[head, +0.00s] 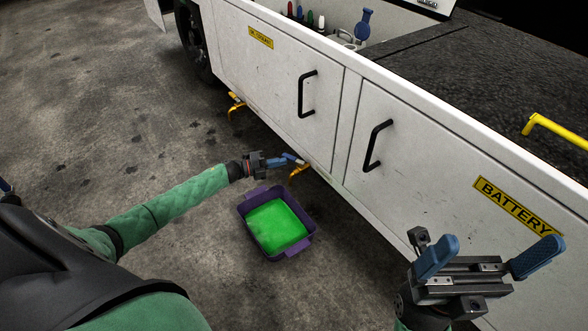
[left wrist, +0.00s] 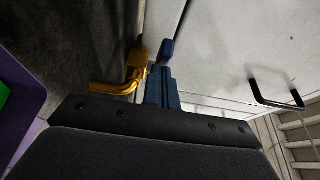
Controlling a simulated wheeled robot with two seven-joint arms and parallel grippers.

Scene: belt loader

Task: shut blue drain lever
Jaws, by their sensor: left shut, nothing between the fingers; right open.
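The blue drain lever (head: 293,157) sits on a yellow drain spout (head: 298,173) under the cabinet's lower edge. In the left wrist view the lever (left wrist: 167,50) is a short blue piece beside the yellow spout (left wrist: 130,78). My left gripper (head: 283,161) is shut with nothing between its blue fingers. Its fingertips (left wrist: 161,72) are right by the lever; I cannot tell whether they touch it. The fingers hide part of the valve. My right gripper (head: 490,258) is open and empty in front of the cabinet at the lower right.
A purple tray (head: 308,229) with green liquid stands on the floor below the spout. A second yellow drain valve (head: 236,106) is farther left. The white cabinet (head: 275,75) has black handles (head: 378,145). The floor left of the tray is clear.

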